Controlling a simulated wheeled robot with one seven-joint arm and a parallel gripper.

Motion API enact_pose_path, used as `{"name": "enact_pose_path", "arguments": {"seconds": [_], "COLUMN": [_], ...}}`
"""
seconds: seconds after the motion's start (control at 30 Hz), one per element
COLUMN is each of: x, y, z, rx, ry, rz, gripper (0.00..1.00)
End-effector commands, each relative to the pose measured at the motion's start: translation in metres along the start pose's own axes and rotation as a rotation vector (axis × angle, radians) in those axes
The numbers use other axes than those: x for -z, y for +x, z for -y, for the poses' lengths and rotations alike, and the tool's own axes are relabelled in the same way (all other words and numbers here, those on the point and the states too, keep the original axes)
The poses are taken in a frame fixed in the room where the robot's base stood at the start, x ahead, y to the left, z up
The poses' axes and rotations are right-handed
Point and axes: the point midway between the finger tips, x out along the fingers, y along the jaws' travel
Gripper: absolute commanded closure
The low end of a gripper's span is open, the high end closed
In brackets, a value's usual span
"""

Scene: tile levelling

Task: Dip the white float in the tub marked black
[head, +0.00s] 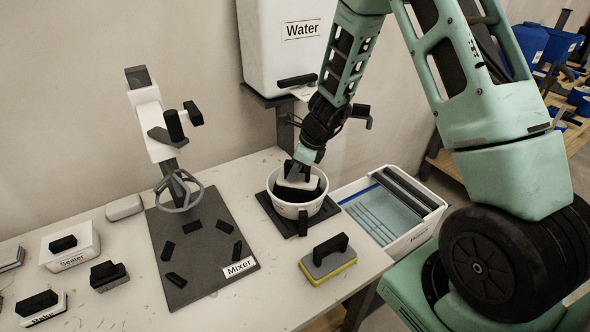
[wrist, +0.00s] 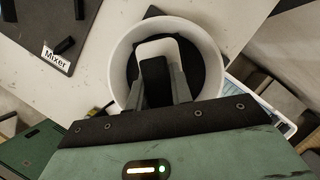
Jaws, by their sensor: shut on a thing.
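The white float (head: 301,186) with a black handle is inside a round white tub (head: 302,208) under the water container. My gripper (head: 300,168) reaches down into the tub and is shut on the float's black handle. In the wrist view, my gripper (wrist: 160,95) closes around the handle, and the float's white plate (wrist: 158,48) shows beyond it inside the tub (wrist: 122,62). The tub's inside looks dark. The float's underside is hidden, so I cannot tell whether it touches the contents. No black marking on the tub is readable.
A water container (head: 290,55) hangs on the wall behind. A mixer (head: 160,130) stands left above a dark mat (head: 195,225) with several black pieces. A yellow-grey sponge float (head: 328,262) lies in front. A bin (head: 415,225) stands right. A sealer box (head: 70,247) is far left.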

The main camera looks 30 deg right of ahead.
Motion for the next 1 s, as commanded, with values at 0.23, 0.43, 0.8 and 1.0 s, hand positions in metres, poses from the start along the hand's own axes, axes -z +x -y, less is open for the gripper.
{"name": "enact_pose_path", "arguments": {"seconds": [0.23, 0.43, 0.8, 1.0], "x": [-0.011, -0.018, -0.029, -0.029], "y": [-0.027, -0.045, -0.071, -0.069], "z": [0.0, 0.0, 0.0, 0.0], "rx": [0.0, 0.0, 0.0, 0.0], "ry": [0.0, 0.0, 0.0, 0.0], "rz": [0.0, 0.0, 0.0, 0.0], "gripper": [1.0, 1.0, 1.0, 1.0]}}
